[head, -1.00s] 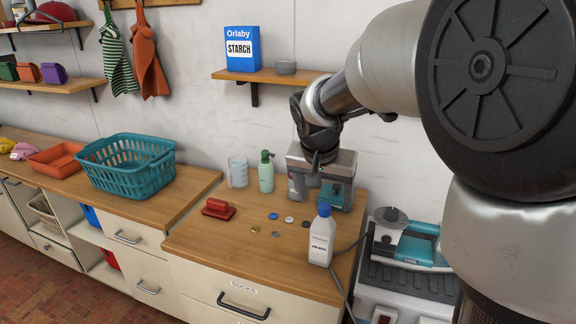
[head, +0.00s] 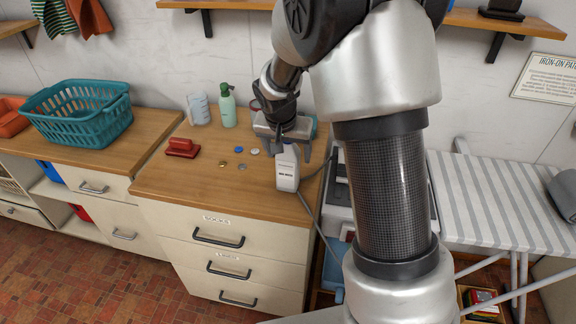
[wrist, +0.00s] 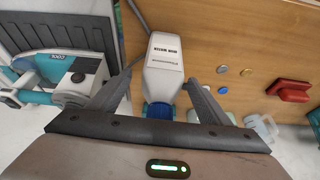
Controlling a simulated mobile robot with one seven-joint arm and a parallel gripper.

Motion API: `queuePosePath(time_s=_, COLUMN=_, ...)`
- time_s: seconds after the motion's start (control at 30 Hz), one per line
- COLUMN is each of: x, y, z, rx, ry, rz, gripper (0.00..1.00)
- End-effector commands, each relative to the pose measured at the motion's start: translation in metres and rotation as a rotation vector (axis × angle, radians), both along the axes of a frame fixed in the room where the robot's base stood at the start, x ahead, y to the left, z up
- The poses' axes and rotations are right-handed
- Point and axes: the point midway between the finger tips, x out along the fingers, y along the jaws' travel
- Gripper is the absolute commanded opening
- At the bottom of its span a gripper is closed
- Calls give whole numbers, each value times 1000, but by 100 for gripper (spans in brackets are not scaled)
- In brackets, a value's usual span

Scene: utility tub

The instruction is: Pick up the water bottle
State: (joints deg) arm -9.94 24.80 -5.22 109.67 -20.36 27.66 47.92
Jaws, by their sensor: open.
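The water bottle (head: 287,172) is a white, flat-sided bottle with a dark printed label, standing upright near the right front of the wooden counter. In the wrist view the bottle (wrist: 164,65) shows its blue cap toward me, between my fingers. My gripper (wrist: 162,80) is open, one finger on each side of the bottle, with a visible gap on both sides. In the head view my gripper (head: 291,148) is over and behind the bottle's top and hides its cap.
A red brush-like object (head: 183,148), several small buttons (head: 239,150), a green spray bottle (head: 227,108) and a clear jug (head: 199,108) stand left of the bottle. A teal basket (head: 80,112) is farther left. A teal iron (wrist: 75,78) is beside the counter.

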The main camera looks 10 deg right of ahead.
Motion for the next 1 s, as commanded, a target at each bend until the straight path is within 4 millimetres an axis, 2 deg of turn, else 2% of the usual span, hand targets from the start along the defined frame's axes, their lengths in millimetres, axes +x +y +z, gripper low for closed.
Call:
queuePosePath(time_s=0.1, x=5, y=0, z=-20, rx=-1, ry=5, rz=0, gripper=72)
queuePosePath(time_s=0.2, x=10, y=-2, z=-29, rx=0, ry=2, rz=1, gripper=72)
queuePosePath(time_s=0.5, x=12, y=-2, z=-33, rx=0, ry=0, rz=0, gripper=72)
queuePosePath(time_s=0.83, x=12, y=-2, z=-33, rx=0, ry=0, rz=0, gripper=16)
queuePosePath(time_s=1.0, x=12, y=-2, z=-32, rx=0, ry=-1, rz=0, gripper=16)
